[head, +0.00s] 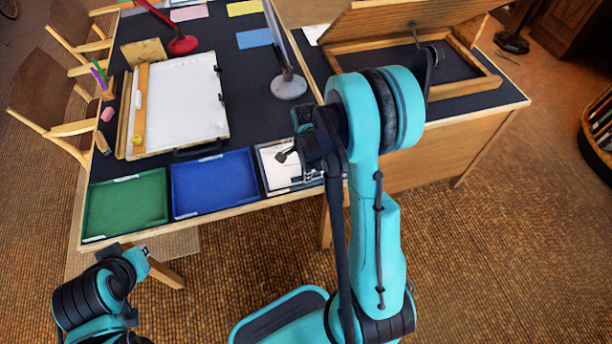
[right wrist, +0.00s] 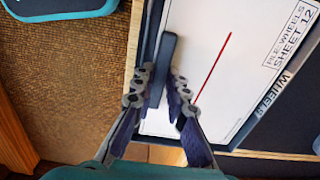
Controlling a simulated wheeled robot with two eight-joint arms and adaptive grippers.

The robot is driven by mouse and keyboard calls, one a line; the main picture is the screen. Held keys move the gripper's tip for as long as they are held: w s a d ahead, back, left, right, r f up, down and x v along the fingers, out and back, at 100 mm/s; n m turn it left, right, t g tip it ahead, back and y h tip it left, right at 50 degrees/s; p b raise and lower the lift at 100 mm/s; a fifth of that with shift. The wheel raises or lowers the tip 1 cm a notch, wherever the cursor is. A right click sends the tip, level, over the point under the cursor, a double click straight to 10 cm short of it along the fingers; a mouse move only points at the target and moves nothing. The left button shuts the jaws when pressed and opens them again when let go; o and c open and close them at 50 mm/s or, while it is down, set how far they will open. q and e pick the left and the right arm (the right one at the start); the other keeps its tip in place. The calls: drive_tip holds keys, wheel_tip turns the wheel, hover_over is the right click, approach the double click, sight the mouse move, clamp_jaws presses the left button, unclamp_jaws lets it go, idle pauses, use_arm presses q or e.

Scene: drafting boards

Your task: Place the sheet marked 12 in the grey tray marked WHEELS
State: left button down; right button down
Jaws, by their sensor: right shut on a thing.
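The sheet marked 12 (right wrist: 215,60) is white with a red line and a dark grip bar (right wrist: 164,68). It lies within the outline of the grey tray (right wrist: 243,133), whose rim carries the WHEELS label. I cannot tell whether the sheet touches the tray floor. My right gripper (right wrist: 163,80) is shut on the sheet's bar. In the head view the sheet (head: 278,177) shows white in the tray (head: 262,165), partly hidden by my right gripper (head: 293,157). My left gripper (head: 141,262) is low at the left, away from the desk; its jaws are unclear.
A blue tray (head: 213,184) and a green tray (head: 126,206) stand left of the grey one. Behind them lies a white drafting board (head: 180,100). A grey lamp base (head: 290,87) stands behind the grey tray. A wooden lidded box (head: 460,88) is at right.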

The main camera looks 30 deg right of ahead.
drive_tip(key=shift+f, duration=0.2)
drive_tip(key=shift+f, duration=0.1)
drive_tip(key=c, duration=1.5)
unclamp_jaws()
wheel_tip(320, 180, up, 11)
drive_tip(key=p, duration=0.5)
drive_tip(key=s+a+r+n+t, duration=0.3)
drive_tip(key=s+a+r+n, duration=0.2)
drive_tip(key=n, duration=0.5)
drive_tip(key=s+a+r+n+t, duration=0.4)
drive_tip(key=s+a+r+n, duration=0.1)
drive_tip(key=r+n, duration=0.4)
drive_tip(key=shift+s+a+n, duration=0.3)
drive_tip(key=shift+s+n, duration=0.25)
drive_tip(key=shift+n, duration=0.35)
